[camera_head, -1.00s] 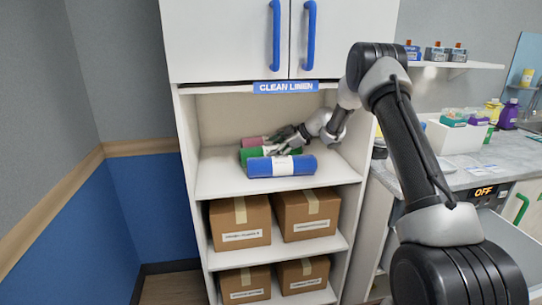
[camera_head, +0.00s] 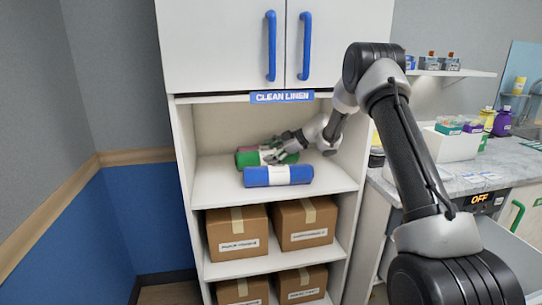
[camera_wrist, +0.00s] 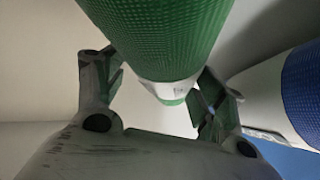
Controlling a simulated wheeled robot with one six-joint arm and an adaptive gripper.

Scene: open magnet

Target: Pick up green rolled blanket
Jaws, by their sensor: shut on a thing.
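The green rolled blanket (camera_head: 247,160) with a white band is on the upper shelf, behind the blue roll. In the head view my gripper (camera_head: 275,152) reaches in from the right and covers part of it. In the wrist view the green roll (camera_wrist: 160,35) lies between the two fingers of my gripper (camera_wrist: 162,90), which is shut on it at its white band. The roll appears slightly raised; its contact with the shelf is hidden.
A blue roll (camera_head: 257,177) with a white band lies in front, near the shelf edge; it also shows in the wrist view (camera_wrist: 303,85). A pink roll (camera_head: 246,149) is mostly hidden behind. The cabinet (camera_head: 230,45) above and side walls bound the shelf (camera_head: 215,185).

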